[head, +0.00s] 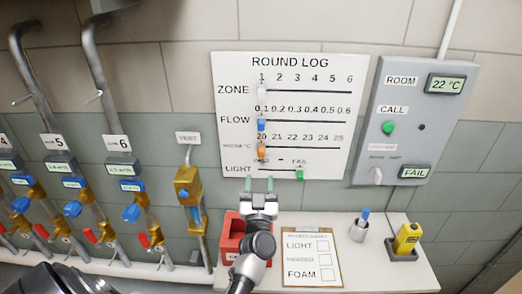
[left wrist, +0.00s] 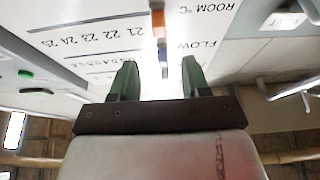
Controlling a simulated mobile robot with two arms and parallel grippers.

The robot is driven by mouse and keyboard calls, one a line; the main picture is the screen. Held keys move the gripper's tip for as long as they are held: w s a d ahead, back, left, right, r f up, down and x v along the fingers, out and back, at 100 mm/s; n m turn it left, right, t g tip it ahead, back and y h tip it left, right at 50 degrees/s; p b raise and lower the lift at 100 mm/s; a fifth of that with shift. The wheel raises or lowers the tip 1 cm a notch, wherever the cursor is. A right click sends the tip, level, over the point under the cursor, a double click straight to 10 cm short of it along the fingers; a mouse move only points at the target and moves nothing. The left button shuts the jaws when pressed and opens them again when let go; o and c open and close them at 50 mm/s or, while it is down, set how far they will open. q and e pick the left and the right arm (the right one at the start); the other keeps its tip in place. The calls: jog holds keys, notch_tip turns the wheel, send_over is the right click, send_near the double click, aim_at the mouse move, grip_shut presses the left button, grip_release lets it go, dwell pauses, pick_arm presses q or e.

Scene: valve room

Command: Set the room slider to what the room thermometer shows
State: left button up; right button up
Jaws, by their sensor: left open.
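The room slider is an orange knob (head: 261,152) on the ROOM °C row of the white ROUND LOG board (head: 340,85), at the left end under 20. It also shows in the left wrist view (left wrist: 158,22), where the board appears upside down. The room thermometer display (head: 446,85) on the grey panel reads 22 °C. My left gripper (head: 260,184) is open and empty, below the orange knob near the board's lower edge. In the left wrist view its fingers (left wrist: 160,72) are spread, with the blue flow knob (left wrist: 163,60) seen between them. My right gripper is not in view.
A white zone knob (head: 262,91) stands near 1, and a green light knob (head: 299,175) stands under FAIL. Below are a red bin (head: 230,232), a clipboard (head: 312,262), a cup (head: 358,231) and a yellow device (head: 407,238). Pipes and valves (head: 187,185) fill the left.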

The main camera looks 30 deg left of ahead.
aim_at(261, 153)
pick_arm(q)
jog(key=p+x, duration=0.2)
jog(key=x, duration=0.8)
jog(key=shift+w, duration=0.2)
jog(key=shift+c, duration=0.3)
